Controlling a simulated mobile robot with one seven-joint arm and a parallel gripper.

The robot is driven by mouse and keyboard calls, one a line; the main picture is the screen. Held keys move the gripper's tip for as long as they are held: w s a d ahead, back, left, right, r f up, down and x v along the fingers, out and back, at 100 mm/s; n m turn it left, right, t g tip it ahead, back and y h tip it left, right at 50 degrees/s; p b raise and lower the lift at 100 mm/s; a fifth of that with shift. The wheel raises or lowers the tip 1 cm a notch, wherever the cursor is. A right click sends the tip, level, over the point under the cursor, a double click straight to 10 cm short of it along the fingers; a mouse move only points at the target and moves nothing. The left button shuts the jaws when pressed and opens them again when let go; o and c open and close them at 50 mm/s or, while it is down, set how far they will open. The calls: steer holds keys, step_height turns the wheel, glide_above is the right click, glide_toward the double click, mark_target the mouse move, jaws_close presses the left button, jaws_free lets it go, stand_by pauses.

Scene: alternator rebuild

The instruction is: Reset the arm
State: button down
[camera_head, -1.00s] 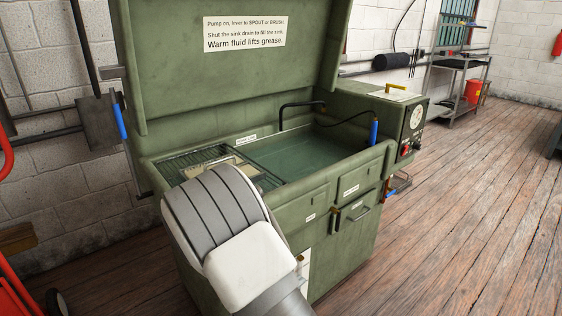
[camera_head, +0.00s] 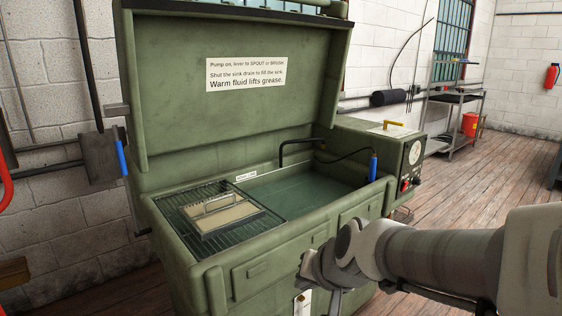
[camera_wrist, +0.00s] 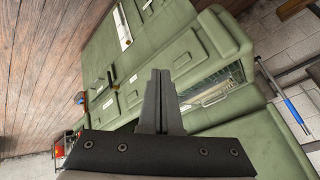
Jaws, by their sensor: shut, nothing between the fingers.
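My gripper shows in the wrist view (camera_wrist: 158,75), its two dark fingers closed together with nothing between them. In the head view my arm comes in from the right, and its end is in front of the green parts washer (camera_head: 235,275); the fingertips cannot be made out there. The washer's lid (camera_head: 180,110) stands open. A beige slab-like part with a handle (camera_head: 225,215) lies on the wire rack (camera_head: 180,232) at the left of the sink. The sink (camera_head: 305,188) holds greenish fluid.
A black spout (camera_head: 290,143) and a blue-handled brush (camera_head: 374,166) stand at the sink. A control box with a gauge (camera_head: 414,152) is on the washer's right end. A shelf cart (camera_head: 455,100) and a red bucket (camera_head: 470,124) are farther back. The wooden floor at right is open.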

steer(key=s+d+r+n+g+h, duration=0.1)
steer(key=s+d+r, duration=0.1)
steer(key=s+d, duration=0.4)
steer(key=s+d+r+n+h, duration=0.1)
steer(key=s+d+r+h, duration=0.15)
steer(key=s, duration=0.55)
step_height(320, 180, up, 20)
steer(key=d+p, duration=0.1)
steer(key=p, duration=1.9)
steer(key=shift+s, duration=0.45)
